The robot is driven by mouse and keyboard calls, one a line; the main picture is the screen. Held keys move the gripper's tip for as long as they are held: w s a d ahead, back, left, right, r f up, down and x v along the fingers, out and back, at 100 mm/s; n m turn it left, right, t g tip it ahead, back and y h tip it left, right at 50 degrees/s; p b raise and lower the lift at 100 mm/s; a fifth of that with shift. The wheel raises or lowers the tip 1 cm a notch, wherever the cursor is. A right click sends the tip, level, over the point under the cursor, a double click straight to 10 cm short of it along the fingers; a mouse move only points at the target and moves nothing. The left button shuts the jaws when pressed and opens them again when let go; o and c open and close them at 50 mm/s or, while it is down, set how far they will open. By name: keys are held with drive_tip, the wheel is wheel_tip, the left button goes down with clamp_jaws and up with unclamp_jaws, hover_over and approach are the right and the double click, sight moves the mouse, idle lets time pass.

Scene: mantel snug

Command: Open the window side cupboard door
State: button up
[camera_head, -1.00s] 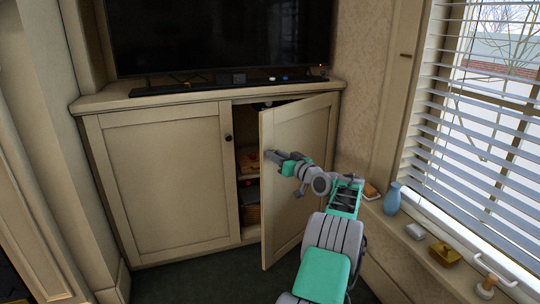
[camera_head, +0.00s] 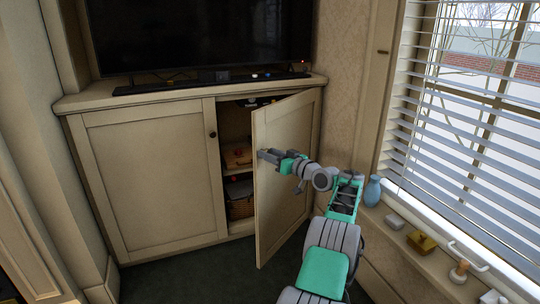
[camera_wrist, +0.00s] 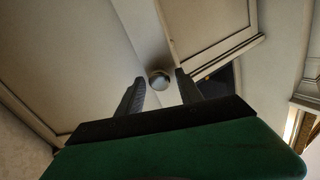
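The window side cupboard door (camera_head: 285,205) is the right-hand door of the cream cupboard. It stands partly open, swung out toward me, with its hinged side at the right. My gripper (camera_head: 263,155) is at the free edge of the door, on its outer face. In the wrist view a round knob (camera_wrist: 159,79) lies between the two fingertips of my gripper (camera_wrist: 160,80). The fingers are apart, with a narrow gap seeming to show on each side of the knob. The knob is hidden in the head view.
The left door (camera_head: 155,180) is shut, with a dark knob (camera_head: 213,134). Inside the opening are shelves and a wicker basket (camera_head: 240,207). A television (camera_head: 200,35) stands on top. At right, a window sill bears a blue vase (camera_head: 372,191) and small items. Dark carpet lies clear in front.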

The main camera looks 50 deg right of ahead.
drive_tip(key=shift+o, duration=0.5)
drive_tip(key=shift+s, duration=0.1)
drive_tip(key=s+p, duration=0.2)
drive_tip(key=s, duration=0.5)
drive_tip(key=shift+s+a, duration=0.25)
drive_tip(key=shift+s, duration=0.05)
drive_tip(key=shift+c, duration=0.3)
